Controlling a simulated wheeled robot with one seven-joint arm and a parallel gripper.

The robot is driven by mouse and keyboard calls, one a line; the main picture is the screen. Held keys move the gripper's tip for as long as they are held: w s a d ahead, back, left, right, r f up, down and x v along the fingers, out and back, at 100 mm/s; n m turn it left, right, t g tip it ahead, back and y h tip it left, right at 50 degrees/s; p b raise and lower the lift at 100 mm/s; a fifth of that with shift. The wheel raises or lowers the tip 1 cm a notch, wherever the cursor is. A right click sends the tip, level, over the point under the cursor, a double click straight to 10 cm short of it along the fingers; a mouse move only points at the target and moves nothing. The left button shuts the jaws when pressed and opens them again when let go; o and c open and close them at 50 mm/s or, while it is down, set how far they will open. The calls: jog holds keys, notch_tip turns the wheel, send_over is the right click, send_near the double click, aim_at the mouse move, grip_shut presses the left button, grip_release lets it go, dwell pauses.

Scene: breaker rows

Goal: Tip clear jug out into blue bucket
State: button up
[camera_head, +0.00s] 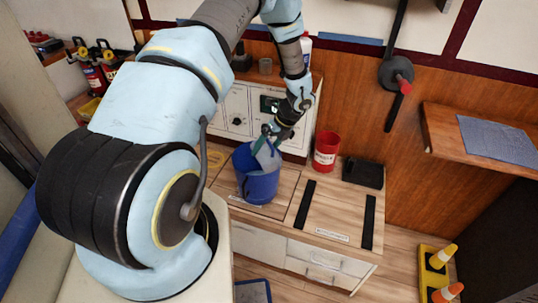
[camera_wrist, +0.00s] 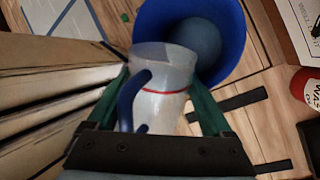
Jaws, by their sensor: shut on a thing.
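The blue bucket (camera_head: 257,187) stands on the wooden bench top. The clear jug (camera_head: 267,156) is at the bucket's mouth and looks tilted in the head view. In the wrist view the jug (camera_wrist: 162,90) has a red line around it and a blue handle, and its rim overlaps the near side of the blue bucket (camera_wrist: 238,62). My gripper (camera_head: 270,132) is above the bucket's back rim. In the wrist view its green fingers (camera_wrist: 160,100) are shut on the jug, one on each side. Any contents of the jug are unclear.
A red bucket (camera_head: 326,151) stands right of the blue bucket, with a black tray (camera_head: 363,172) beyond it. A white panel box (camera_head: 240,112) stands behind. Black strips (camera_head: 304,204) lie on the bench. A wooden shelf (camera_head: 480,140) juts out at right.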

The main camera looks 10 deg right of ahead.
jog(key=shift+s+d+r+n+t+y+b, duration=0.1)
jog(key=shift+s+r+n+t+y+b, duration=0.15)
jog(key=shift+t+b, duration=0.95)
jog(key=shift+s+d+r+n+t+y+b, duration=0.1)
jog(key=shift+n+t+y+b, duration=0.2)
jog(key=shift+b, duration=1.85)
jog(key=shift+s+r+n+t+y+b, duration=0.15)
jog(key=shift+t+y+b, duration=0.35)
jog(key=shift+b, duration=1.2)
jog(key=t+y+b, duration=0.1)
jog(key=t+b, duration=0.1)
jog(key=b, duration=0.2)
jog(key=t+y+b, duration=0.1)
jog(key=t+b, duration=0.1)
jog(key=b, duration=0.1)
jog(key=shift+n+b, duration=0.35)
jog(key=shift+n, duration=0.05)
jog(key=t+b, duration=0.1)
jog(key=t+y+b, duration=0.1)
jog(key=b, duration=0.1)
jog(key=f+n+y+b, duration=0.1)
jog(key=b, duration=0.1)
jog(key=shift+w+a+t, duration=0.15)
jog(key=shift+w+t, duration=0.1)
jog(key=shift+t, duration=0.15)
jog(key=shift+w+r+n+t+y+b, duration=0.25)
jog(key=shift+t+y+b, duration=0.25)
jog(key=shift+b, duration=0.25)
jog(key=shift+s+a, duration=0.15)
